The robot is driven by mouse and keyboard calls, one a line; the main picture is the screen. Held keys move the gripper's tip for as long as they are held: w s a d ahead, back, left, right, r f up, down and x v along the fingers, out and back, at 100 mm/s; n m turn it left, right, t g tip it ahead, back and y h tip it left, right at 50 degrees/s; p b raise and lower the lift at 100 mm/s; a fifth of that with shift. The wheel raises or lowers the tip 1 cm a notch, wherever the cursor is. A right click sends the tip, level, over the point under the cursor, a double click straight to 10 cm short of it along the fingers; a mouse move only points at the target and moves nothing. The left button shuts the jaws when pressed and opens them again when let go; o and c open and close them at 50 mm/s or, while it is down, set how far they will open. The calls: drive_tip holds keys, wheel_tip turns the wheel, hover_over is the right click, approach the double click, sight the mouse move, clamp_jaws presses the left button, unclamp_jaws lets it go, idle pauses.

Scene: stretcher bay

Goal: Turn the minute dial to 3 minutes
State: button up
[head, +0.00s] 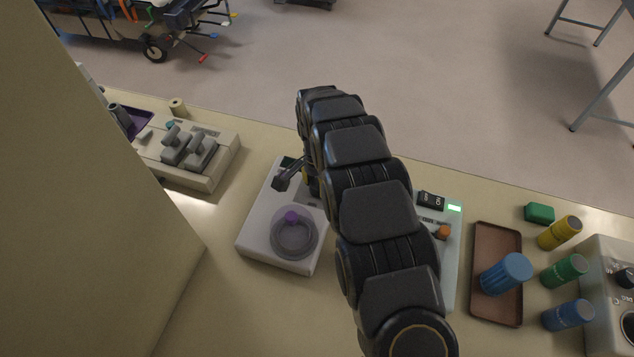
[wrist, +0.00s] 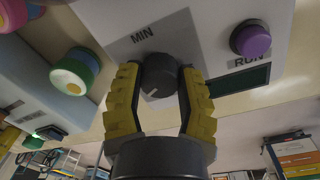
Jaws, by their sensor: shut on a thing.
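The minute dial (wrist: 159,75) is a dark round knob under the label MIN on a white device (wrist: 190,20), seen in the wrist view. A pale pointer mark shows on its lower right edge; I cannot see scale numbers. My gripper (wrist: 157,85) has its yellow fingers on both sides of the dial, shut on it. A purple RUN button (wrist: 250,40) and a dark green display (wrist: 235,88) are to the right of the dial. In the head view the white device (head: 257,245) stands on the counter, and my arm hides the dial.
A grey device with switches (head: 215,165) is at left. To the right are a device with an orange knob (head: 442,232), a brown tray (head: 483,240) with a blue-capped jar (head: 506,272), and several coloured containers.

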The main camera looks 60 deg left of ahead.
drive_tip(key=n, duration=0.3)
drive_tip(key=shift+n, duration=0.4)
drive_tip(key=n, duration=0.4)
drive_tip(key=shift+n, duration=0.3)
drive_tip(key=n, duration=0.4)
drive_tip(key=shift+d+y, duration=0.1)
drive_tip(key=shift+y, duration=0.2)
drive_tip(key=shift+n, duration=2.4)
drive_tip(key=o, duration=1.1)
drive_tip(key=shift+o, duration=0.2)
